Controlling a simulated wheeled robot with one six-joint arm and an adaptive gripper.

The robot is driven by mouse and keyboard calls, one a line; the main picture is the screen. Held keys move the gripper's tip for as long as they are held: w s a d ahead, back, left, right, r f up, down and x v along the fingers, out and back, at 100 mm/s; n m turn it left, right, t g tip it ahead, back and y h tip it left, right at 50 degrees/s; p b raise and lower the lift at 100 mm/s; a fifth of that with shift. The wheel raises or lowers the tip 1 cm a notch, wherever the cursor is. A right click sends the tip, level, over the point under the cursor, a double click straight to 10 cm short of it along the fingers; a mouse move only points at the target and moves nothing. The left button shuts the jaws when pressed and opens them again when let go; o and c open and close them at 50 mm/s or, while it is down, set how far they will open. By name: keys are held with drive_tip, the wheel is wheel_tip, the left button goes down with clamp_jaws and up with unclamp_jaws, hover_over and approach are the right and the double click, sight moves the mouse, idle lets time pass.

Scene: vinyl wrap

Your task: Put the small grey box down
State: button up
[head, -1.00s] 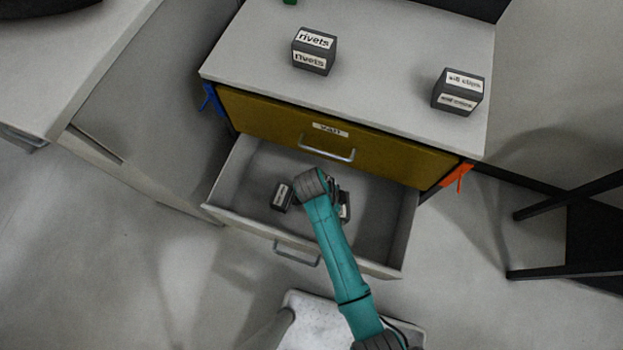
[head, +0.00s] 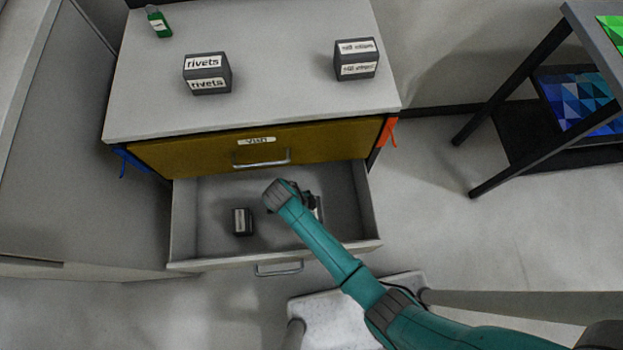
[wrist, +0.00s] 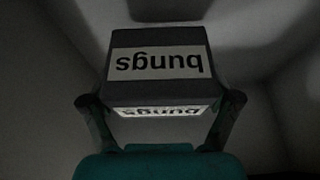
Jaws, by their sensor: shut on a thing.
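The small grey box (wrist: 158,95) has white labels reading "bungs", upside down in the wrist view. My gripper (wrist: 162,103) is shut on it, with one finger at each side. In the head view my gripper (head: 308,200) is inside the open lower drawer (head: 205,262), right of its middle. There the held box (head: 318,208) is mostly hidden behind my arm. I cannot tell whether it touches the drawer floor.
Another small dark box (head: 242,222) stands in the drawer, left of my gripper. The shut yellow drawer (head: 200,154) is above. On the cabinet top (head: 280,50) are a rivets box (head: 207,74), another labelled box (head: 356,58) and a green bottle (head: 158,22).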

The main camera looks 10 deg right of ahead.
drive_tip(key=shift+f, duration=1.9)
drive_tip(key=shift+f, duration=0.1)
drive_tip(key=o, duration=1)
drive_tip(key=shift+o, duration=0.2)
drive_tip(key=v, duration=1.2)
drive_tip(key=shift+d, duration=0.1)
